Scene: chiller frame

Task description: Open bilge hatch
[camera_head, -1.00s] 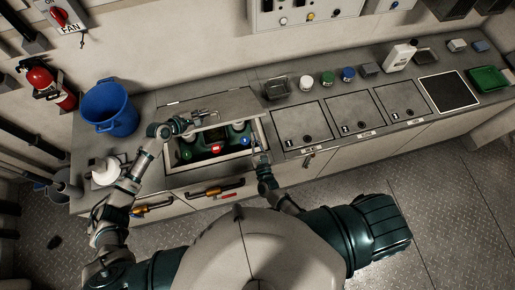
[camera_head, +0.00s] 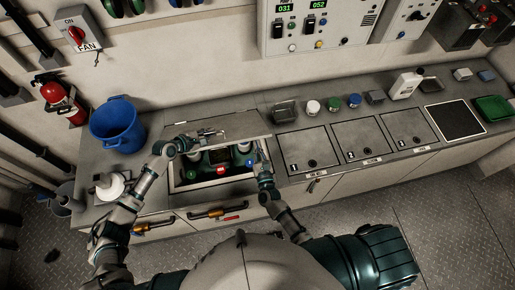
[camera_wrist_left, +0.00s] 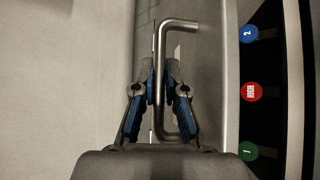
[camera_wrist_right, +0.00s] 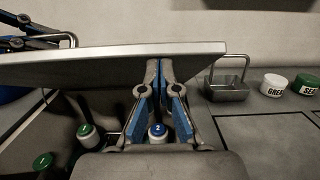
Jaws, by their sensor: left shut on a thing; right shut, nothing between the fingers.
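The grey hatch lid (camera_head: 235,126) stands tilted up over its opening in the counter, hinged side toward the wall. My left gripper (camera_head: 211,133) is shut on the lid's bent metal handle (camera_wrist_left: 178,24), its fingers on either side of the bar in the left wrist view (camera_wrist_left: 163,75). My right gripper (camera_head: 252,150) is shut and empty at the right side of the opening. In the right wrist view its fingertips (camera_wrist_right: 160,65) are just under the lid's edge (camera_wrist_right: 110,52); contact is unclear. Inside the opening are a red button (camera_head: 220,170) and green and blue capped parts.

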